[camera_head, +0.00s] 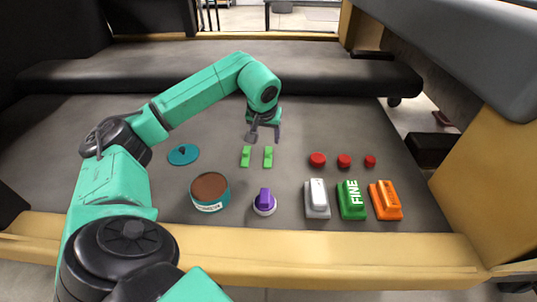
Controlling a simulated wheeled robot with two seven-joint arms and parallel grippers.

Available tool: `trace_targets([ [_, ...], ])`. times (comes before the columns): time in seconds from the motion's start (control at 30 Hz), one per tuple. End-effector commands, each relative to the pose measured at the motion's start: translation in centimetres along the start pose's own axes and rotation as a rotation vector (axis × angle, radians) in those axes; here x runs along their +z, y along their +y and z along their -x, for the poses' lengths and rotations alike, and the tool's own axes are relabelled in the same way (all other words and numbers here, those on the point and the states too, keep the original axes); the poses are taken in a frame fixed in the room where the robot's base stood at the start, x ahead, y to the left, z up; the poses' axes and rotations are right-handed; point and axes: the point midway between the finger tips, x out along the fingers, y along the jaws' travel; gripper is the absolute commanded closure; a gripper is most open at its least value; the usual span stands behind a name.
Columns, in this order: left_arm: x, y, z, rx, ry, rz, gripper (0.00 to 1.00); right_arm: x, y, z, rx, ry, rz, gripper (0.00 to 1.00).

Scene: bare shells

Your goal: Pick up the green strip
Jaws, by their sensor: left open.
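Two small green strips lie side by side on the dark grey table, near its middle. One is the left green strip (245,156), the other is the right green strip (268,156). My left gripper (264,138) points down just behind and above them, with its two fingers apart and nothing visible between them. From this view I cannot tell its exact height above the strips. My right gripper is not in view.
A teal disc (183,154), a brown-topped round tin (210,188) and a purple-and-white knob (264,203) lie nearby. Right are several red discs (317,159) and white (317,196), green (351,200) and orange (386,200) blocks. The far table area looks clear.

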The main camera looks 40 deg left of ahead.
Motion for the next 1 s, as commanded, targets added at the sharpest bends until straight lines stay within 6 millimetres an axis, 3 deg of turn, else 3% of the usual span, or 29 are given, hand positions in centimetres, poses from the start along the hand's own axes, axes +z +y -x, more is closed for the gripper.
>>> trace_targets([
  [0.03, 0.2, 0.1, -1.8, 0.000, -0.004, 0.001, 0.38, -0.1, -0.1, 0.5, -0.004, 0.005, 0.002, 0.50],
  [0.1, 0.2, 0.1, -3.2, 0.002, -0.003, 0.001, 0.38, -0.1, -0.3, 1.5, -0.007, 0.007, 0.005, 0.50],
  [0.27, 0.2, 0.1, -5.2, 0.002, -0.002, 0.002, 0.38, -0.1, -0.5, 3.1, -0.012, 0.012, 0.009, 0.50],
  [0.4, 0.6, 0.2, -8.1, 0.002, -0.004, 0.002, 0.38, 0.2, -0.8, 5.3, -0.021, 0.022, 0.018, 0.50],
  [0.53, 0.4, 0.2, -9.5, 0.004, -0.002, 0.003, 0.38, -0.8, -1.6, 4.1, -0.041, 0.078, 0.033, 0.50],
  [0.73, 0.3, 0.2, -9.4, 0.004, 0.000, 0.002, 0.38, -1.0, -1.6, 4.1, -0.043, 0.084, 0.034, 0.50],
  [0.9, 0.3, 0.2, -9.4, 0.004, -0.001, 0.002, 1.00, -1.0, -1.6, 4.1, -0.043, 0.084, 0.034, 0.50],
  [1.0, 0.3, 0.2, -9.4, 0.004, -0.001, 0.002, 1.00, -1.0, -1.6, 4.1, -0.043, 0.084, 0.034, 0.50],
])
